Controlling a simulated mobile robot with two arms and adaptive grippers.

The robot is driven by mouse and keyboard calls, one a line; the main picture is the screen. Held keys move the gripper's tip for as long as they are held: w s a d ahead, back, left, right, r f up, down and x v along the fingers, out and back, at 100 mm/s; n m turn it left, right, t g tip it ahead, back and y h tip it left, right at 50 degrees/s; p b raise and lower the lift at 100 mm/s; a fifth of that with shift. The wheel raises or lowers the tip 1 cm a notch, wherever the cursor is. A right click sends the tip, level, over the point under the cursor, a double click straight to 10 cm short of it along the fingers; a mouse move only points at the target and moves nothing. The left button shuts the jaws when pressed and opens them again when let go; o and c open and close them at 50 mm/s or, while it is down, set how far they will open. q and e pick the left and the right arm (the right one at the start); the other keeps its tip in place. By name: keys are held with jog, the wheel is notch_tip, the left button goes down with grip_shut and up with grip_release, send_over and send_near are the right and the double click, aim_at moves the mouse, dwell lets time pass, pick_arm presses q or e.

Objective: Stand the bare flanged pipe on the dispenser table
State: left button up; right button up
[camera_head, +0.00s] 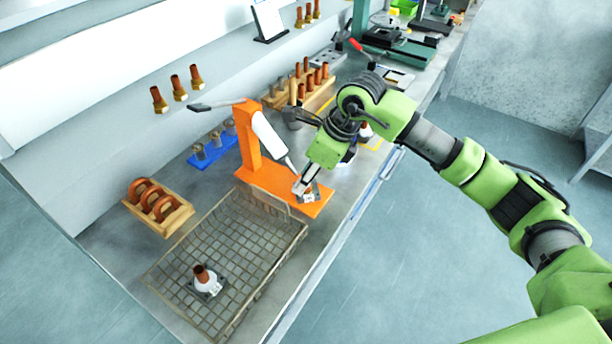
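The orange dispenser (250,140) stands on the bench with a white tube angled down over its flat orange table (262,182). My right gripper (304,186) reaches down over the right end of this table. A small grey flanged piece (313,197) shows at its fingertips, low over or on the orange surface. The gripper hides most of this piece, and I cannot tell whether the fingers are closed on it or whether it touches the table. My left gripper is not in view.
A wire mesh basket (172,262) at the front holds a flanged pipe with a copper-coloured top (204,280). A blue rack (213,153) carries grey pipes. A wooden rack (178,217) holds copper rings. Another wooden rack (318,99) with copper fittings stands behind the dispenser.

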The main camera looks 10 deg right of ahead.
jog(key=shift+r, duration=0.1)
jog(key=shift+d+r, duration=0.1)
jog(key=shift+r, duration=0.1)
jog(key=b+v, duration=0.2)
jog(key=v, duration=0.9)
jog(key=shift+s+d+r, duration=0.15)
jog(key=shift+s+r, duration=0.1)
